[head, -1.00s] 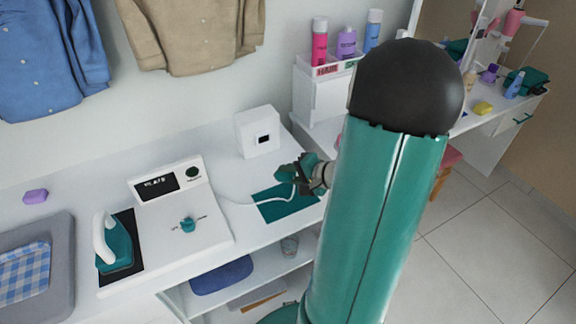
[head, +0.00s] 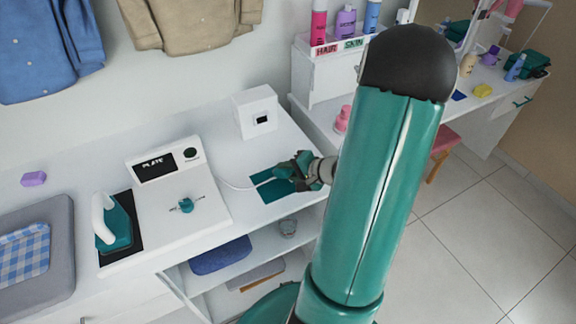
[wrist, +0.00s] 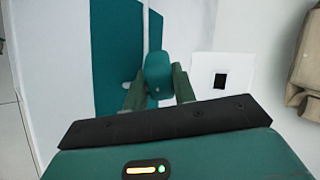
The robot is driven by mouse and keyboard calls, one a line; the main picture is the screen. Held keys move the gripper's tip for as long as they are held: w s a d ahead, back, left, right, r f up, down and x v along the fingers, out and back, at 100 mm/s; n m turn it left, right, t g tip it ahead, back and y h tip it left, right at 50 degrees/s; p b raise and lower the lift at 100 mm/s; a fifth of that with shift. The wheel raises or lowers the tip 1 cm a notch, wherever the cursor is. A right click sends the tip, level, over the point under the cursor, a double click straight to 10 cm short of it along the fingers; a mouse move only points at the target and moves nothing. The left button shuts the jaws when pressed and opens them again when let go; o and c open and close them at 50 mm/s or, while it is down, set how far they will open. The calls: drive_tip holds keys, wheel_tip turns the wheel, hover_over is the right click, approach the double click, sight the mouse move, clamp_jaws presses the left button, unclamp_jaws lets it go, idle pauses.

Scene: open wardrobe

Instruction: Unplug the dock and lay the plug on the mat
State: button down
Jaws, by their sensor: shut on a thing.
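My gripper (head: 285,171) is shut on the teal plug (wrist: 158,75) in the wrist view. In the head view it is over the right part of the dark teal mat (head: 272,193), close to its surface; contact cannot be told. The mat also shows in the wrist view (wrist: 115,50). A white cord (head: 236,187) runs from the plug left toward the white dock (head: 160,215), which has a "PLATE" display. A white socket box (head: 256,112) with a dark, empty opening stands behind the mat; it also shows in the wrist view (wrist: 204,103).
A teal iron (head: 119,228) stands on the dock's left side. A grey board (head: 62,240) with checked cloth lies at the far left. A bottle shelf (head: 318,75) rises behind right. Lower shelves hold a blue folded item (head: 220,255). Counter around the mat is mostly clear.

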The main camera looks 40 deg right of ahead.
drive_tip(key=shift+s+f, duration=0.1)
drive_tip(key=shift+f, duration=0.1)
drive_tip(key=c, duration=1.1)
unclamp_jaws()
drive_tip(key=shift+o, duration=0.2)
drive_tip(key=shift+o, duration=0.7)
drive_tip(key=shift+s+f, duration=0.1)
drive_tip(key=shift+c, duration=0.4)
drive_tip(key=shift+o, duration=0.2)
drive_tip(key=shift+o, duration=0.4)
drive_tip(key=shift+s+d+r, duration=0.1)
drive_tip(key=shift+r, duration=0.2)
wheel_tip(320, 180, up, 7)
drive_tip(key=s, duration=0.3)
drive_tip(key=shift+d+f, duration=0.15)
drive_tip(key=shift+d, duration=0.2)
